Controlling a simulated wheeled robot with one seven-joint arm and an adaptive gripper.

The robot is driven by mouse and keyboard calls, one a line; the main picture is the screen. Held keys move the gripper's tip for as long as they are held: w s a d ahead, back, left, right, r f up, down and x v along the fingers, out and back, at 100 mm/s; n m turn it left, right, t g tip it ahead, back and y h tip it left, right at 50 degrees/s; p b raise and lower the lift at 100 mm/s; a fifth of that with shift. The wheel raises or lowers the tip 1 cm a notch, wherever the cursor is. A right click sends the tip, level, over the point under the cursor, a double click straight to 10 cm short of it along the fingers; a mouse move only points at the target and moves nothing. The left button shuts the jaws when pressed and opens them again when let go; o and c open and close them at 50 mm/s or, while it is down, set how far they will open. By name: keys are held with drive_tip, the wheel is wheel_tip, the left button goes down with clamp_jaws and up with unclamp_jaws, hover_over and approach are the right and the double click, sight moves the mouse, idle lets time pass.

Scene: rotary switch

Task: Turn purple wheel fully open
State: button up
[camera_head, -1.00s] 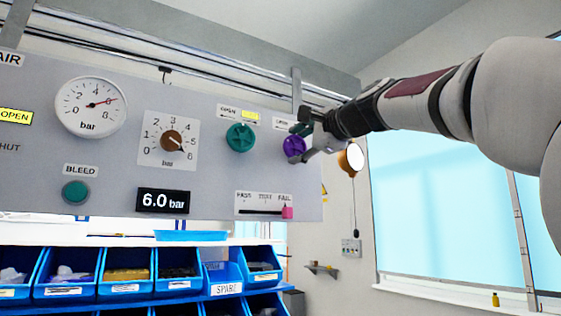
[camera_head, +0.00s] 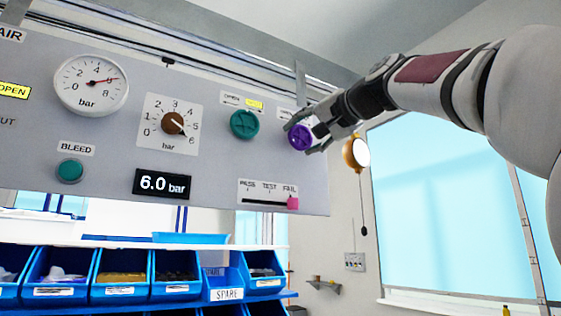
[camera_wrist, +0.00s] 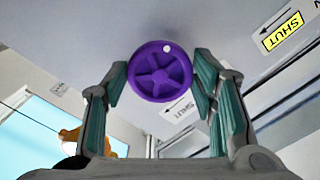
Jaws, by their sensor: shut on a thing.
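The purple wheel (camera_head: 301,138) is on the right end of the grey panel, to the right of a green wheel (camera_head: 244,124). In the wrist view the purple wheel (camera_wrist: 160,72) shows its face, with spokes and a white dot at the upper right of its rim. My gripper (camera_head: 304,131) is at the wheel, with one finger on each side of it, and is shut on it. In the wrist view the left finger is close to the rim and the right finger (camera_wrist: 205,70) meets its right side. The label above the purple wheel is partly hidden by my gripper.
A white label with an arrow (camera_wrist: 179,107) lies beside the wheel; a yellow SHUT label (camera_wrist: 283,31) is at the upper right. The panel (camera_head: 100,135) also carries a gauge (camera_head: 91,84), a brown knob (camera_head: 173,123) and a slider (camera_head: 292,203).

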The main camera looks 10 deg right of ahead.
drive_tip(key=n+b, duration=0.1)
drive_tip(key=n, duration=0.2)
drive_tip(key=n+b, duration=0.1)
drive_tip(key=n, duration=0.2)
drive_tip(key=shift+w+d+f, duration=0.1)
drive_tip(key=shift+f, duration=0.1)
drive_tip(key=n+b, duration=0.1)
drive_tip(key=n, duration=0.4)
drive_tip(key=shift+d+n, duration=0.1)
drive_tip(key=shift+n, duration=0.3)
drive_tip(key=o, duration=1.1)
drive_tip(key=shift+o, duration=0.2)
drive_tip(key=shift+r, duration=0.1)
drive_tip(key=v, duration=1.2)
